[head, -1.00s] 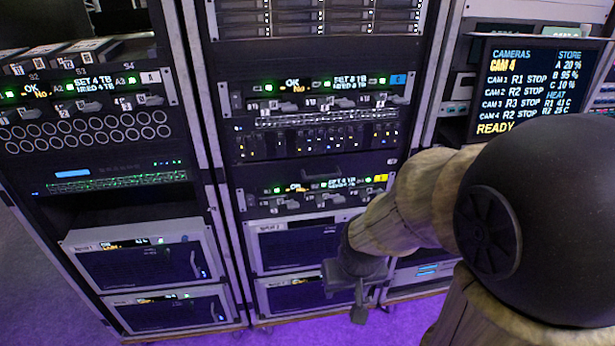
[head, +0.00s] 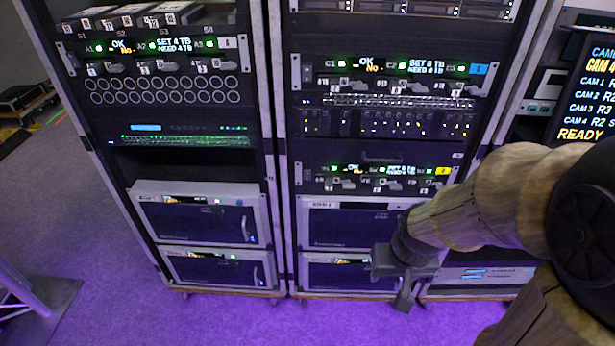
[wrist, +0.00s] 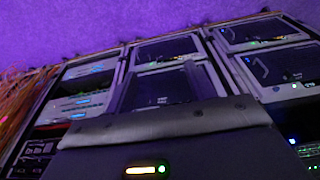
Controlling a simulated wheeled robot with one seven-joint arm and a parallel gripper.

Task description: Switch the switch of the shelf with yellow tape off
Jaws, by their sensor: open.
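The shelf with yellow tape (head: 375,186) is a dark panel low in the right rack, with a small display, green lights and a row of grey levers. The yellow tape (head: 443,171) is at its right end. A small switch-like part (head: 300,175) shows at its left end; its position is too small to tell. My gripper (head: 397,287) hangs open and empty below the shelf, in front of the lower silver-framed units, apart from the levers. In the wrist view, a dark housing covers the lower middle and the shelf cannot be made out.
A similar shelf with blue tape (head: 479,69) sits higher in the right rack. Another with a white A label (head: 228,43) is in the left rack. A camera status screen (head: 590,85) stands at right. Purple floor (head: 200,320) is clear before the racks; a truss base (head: 45,300) stands at left.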

